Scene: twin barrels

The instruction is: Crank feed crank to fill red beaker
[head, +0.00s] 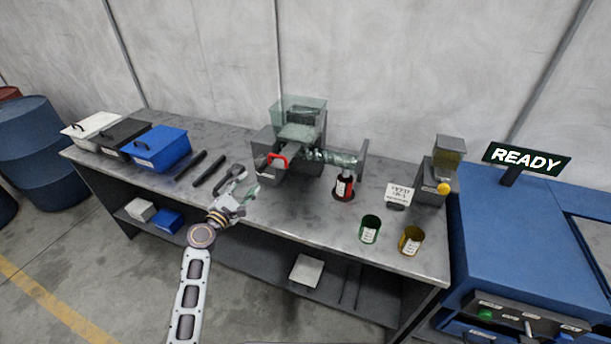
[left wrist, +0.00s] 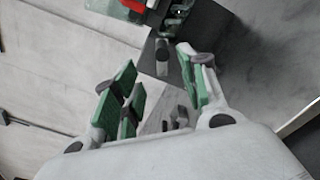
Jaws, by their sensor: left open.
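The feed machine (head: 268,145) stands on the bench at the back middle, with a clear hopper (head: 300,110) on top and a clear screw tube (head: 333,156) running to the right. A red crank handle (head: 277,160) is on its front left; a red part also shows at the top of the left wrist view (left wrist: 134,6). The red beaker (head: 343,188) stands upright under the tube's right end. My left gripper (head: 246,187) is open and empty, in front and to the left of the red handle, apart from it. Its green-padded fingers (left wrist: 165,82) show spread in the left wrist view. My right gripper is out of view.
A green beaker (head: 370,229) and a yellow beaker (head: 411,240) stand at the bench's front right, near a small dispenser (head: 438,180) and a label card (head: 399,194). Dark tools (head: 208,169) and lidded bins (head: 155,148) lie left. A READY sign (head: 526,158) stands right.

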